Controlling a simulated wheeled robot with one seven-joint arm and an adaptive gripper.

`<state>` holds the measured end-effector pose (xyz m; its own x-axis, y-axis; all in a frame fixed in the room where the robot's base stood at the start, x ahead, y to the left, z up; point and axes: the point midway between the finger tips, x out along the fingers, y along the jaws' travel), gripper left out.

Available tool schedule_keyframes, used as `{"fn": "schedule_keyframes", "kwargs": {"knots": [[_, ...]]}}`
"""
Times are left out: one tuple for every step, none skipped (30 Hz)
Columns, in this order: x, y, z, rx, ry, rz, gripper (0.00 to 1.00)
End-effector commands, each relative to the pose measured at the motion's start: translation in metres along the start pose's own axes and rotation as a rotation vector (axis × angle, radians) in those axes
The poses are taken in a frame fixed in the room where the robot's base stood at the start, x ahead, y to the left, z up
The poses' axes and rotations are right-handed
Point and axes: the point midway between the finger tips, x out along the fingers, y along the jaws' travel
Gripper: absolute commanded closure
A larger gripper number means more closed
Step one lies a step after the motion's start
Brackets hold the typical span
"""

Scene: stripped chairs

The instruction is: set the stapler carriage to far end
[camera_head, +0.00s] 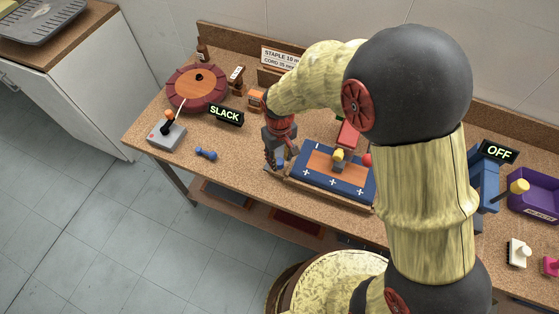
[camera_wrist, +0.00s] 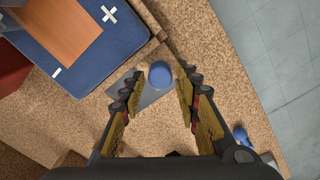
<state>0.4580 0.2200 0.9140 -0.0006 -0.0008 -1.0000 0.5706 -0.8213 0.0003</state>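A blue board (camera_head: 330,183) with white crosses and an orange-brown panel (camera_head: 325,162) lies on the bench. A red block (camera_head: 348,133) stands at its back and a small yellow-topped part (camera_head: 338,155) on it; I cannot tell for sure which part is the stapler carriage. My gripper (camera_head: 277,163) points down just left of the board. In the wrist view my gripper (camera_wrist: 160,80) is open, its two fingers apart. A round blue knob (camera_wrist: 160,75) on a grey plate (camera_wrist: 150,96) shows between the fingertips, beside the board's corner; contact cannot be told.
A red round drum (camera_head: 198,88), a SLACK sign (camera_head: 226,114), a grey joystick box (camera_head: 166,137) and a blue dumbbell-shaped piece (camera_head: 206,153) are to the left. A blue machine (camera_head: 487,185) under an OFF sign (camera_head: 498,152) and a purple bin (camera_head: 533,199) are right.

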Motion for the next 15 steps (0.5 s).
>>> {"fn": "schedule_keyframes", "kwargs": {"knots": [[0.008, 0.000, 0.000, 0.000, -0.001, 0.000, 0.68], [0.011, 0.000, 0.000, 0.000, 0.000, 0.000, 0.68], [0.013, 0.000, 0.000, 0.000, 0.000, 0.000, 0.68], [0.015, 0.000, 0.000, 0.000, 0.000, 0.000, 0.68], [0.017, 0.000, 0.000, 0.000, 0.000, 0.000, 0.68], [0.018, 0.000, 0.000, 0.000, 0.001, 0.000, 0.68], [0.019, 0.000, 0.000, 0.000, 0.001, 0.000, 0.68], [0.019, 0.000, 0.000, 0.000, 0.001, 0.000, 0.68], [0.020, 0.000, 0.000, 0.000, 0.001, 0.000, 0.68], [0.020, 0.000, 0.000, 0.000, 0.001, 0.000, 0.68], [0.020, 0.000, -0.001, 0.000, 0.001, 0.000, 0.68], [0.019, 0.000, 0.000, 0.000, 0.001, 0.000, 0.68], [0.019, 0.000, 0.000, 0.000, 0.001, 0.000, 0.68], [0.019, 0.000, 0.000, 0.000, 0.001, 0.000, 0.68], [0.019, 0.000, 0.000, 0.000, 0.001, 0.000, 0.68]]}}
